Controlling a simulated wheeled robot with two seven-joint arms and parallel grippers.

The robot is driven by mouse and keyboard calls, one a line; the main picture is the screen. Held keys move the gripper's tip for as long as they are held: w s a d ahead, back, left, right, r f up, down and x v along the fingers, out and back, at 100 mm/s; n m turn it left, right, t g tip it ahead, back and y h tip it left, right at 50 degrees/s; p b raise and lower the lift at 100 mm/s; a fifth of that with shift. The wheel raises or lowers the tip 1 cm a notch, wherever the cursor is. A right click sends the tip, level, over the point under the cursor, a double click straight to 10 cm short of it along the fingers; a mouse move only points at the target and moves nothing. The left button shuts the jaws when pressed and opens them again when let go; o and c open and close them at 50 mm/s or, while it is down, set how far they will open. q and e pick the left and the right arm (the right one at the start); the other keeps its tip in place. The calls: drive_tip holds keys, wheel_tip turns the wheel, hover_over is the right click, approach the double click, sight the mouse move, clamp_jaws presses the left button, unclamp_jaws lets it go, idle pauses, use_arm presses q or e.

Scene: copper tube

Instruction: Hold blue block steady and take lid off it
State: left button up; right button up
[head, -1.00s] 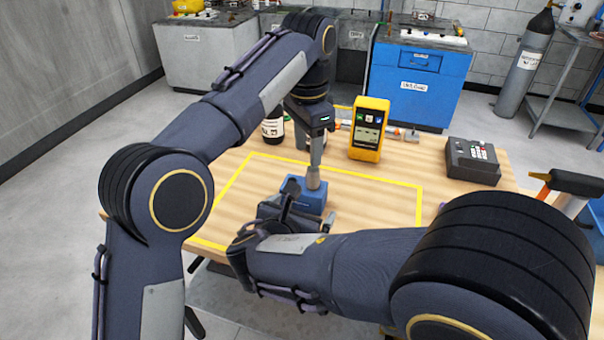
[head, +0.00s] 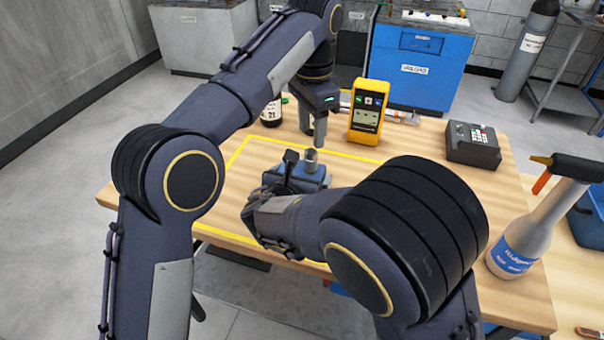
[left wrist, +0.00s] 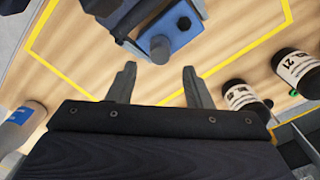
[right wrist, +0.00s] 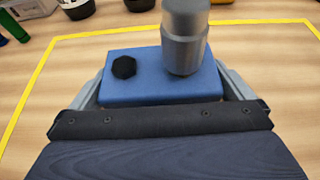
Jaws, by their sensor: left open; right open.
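The blue block (head: 298,176) sits on the table inside the yellow outline. A grey metal cylinder (right wrist: 186,38) stands upright on its top, beside a black knob (right wrist: 123,67); I cannot tell whether the cylinder's wider upper part is the lid. My right gripper (right wrist: 160,88) is open, with a finger on either side of the block; contact is unclear. My left gripper (left wrist: 160,80) is open and empty, over bare table. In the left wrist view the block (left wrist: 187,38) and cylinder (left wrist: 158,48) lie just beyond its fingertips. In the head view my right arm partly covers the block.
A yellow meter (head: 368,110) stands behind the block, with a dark keypad box (head: 472,145) to its right. Dark labelled bottles (left wrist: 298,70) stand near my left gripper. A spray bottle (head: 525,240) is at the right. The table left of the block is clear.

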sight(310, 152)
use_arm(q)
drive_tip(key=shift+o, duration=0.4)
use_arm(e)
drive_tip(key=c, duration=1.1)
use_arm(q)
drive_tip(key=shift+o, duration=0.3)
drive_tip(key=shift+s+a+r+n, duration=0.15)
drive_tip(key=shift+r+n, duration=0.15)
drive_tip(key=shift+r, duration=0.05)
drive_tip(key=s+a+r+n+t+h, duration=0.2)
drive_tip(key=s+r+n+t, duration=0.15)
drive_tip(key=n, duration=0.25)
drive_tip(key=shift+t, duration=0.25)
drive_tip(key=x, duration=1.2)
drive_tip(key=shift+s+d+f, duration=0.15)
drive_tip(key=shift+s, duration=0.05)
clamp_jaws()
